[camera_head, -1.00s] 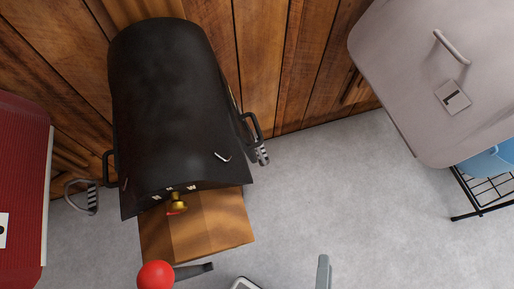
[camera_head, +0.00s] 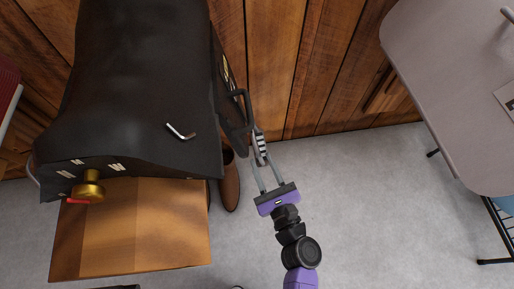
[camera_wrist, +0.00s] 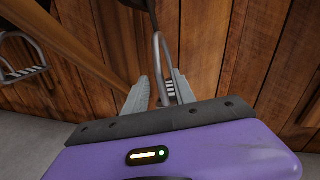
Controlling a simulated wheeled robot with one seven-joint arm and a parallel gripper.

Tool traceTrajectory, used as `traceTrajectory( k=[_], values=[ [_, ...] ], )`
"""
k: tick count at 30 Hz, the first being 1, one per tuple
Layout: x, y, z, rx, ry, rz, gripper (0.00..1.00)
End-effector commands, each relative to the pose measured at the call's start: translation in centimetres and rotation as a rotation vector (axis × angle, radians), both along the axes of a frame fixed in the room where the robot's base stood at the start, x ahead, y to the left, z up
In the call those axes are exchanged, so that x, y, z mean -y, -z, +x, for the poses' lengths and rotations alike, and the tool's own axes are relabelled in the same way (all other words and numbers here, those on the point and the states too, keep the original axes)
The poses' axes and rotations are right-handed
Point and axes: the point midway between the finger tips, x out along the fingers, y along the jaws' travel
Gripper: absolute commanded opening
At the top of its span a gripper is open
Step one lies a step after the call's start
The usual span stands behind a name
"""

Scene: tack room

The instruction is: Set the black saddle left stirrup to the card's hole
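The black saddle (camera_head: 140,85) sits on a wooden stand in the left half of the head view. A grey stirrup with a striped tread (camera_head: 261,148) hangs at its right side; it shows in the wrist view too (camera_wrist: 169,75). My gripper (camera_head: 262,160) is at this stirrup, its two grey fingers apart on either side of it; whether they touch it is unclear. Another stirrup (camera_wrist: 22,58) shows at the left of the wrist view. Small yellow marks (camera_head: 227,72) show on the saddle's right flank. A card (camera_head: 507,97) is cut off at the right edge, its mark unreadable.
A bent metal key (camera_head: 181,132) lies on the saddle. Brown boots (camera_head: 230,182) stand below. A grey panel (camera_head: 450,90) is at right. The floor between is clear.

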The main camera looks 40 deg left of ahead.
Motion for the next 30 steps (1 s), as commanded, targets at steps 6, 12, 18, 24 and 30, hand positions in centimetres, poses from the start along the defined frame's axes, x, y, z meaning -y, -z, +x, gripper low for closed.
traceTrajectory(
  k=[6,12,18,24,30],
  values=[
    [-3.1,0.1,1.7,0.002,-0.001,-0.001,0.32],
    [-4.8,0.1,2.7,0.002,0.001,-0.003,0.32],
    [-5.1,0.0,2.9,0.001,0.003,-0.003,0.32],
    [-5.1,0.0,2.9,0.001,0.003,-0.004,0.22],
    [-5.1,0.0,2.9,0.001,0.003,-0.004,0.0]
  ],
)
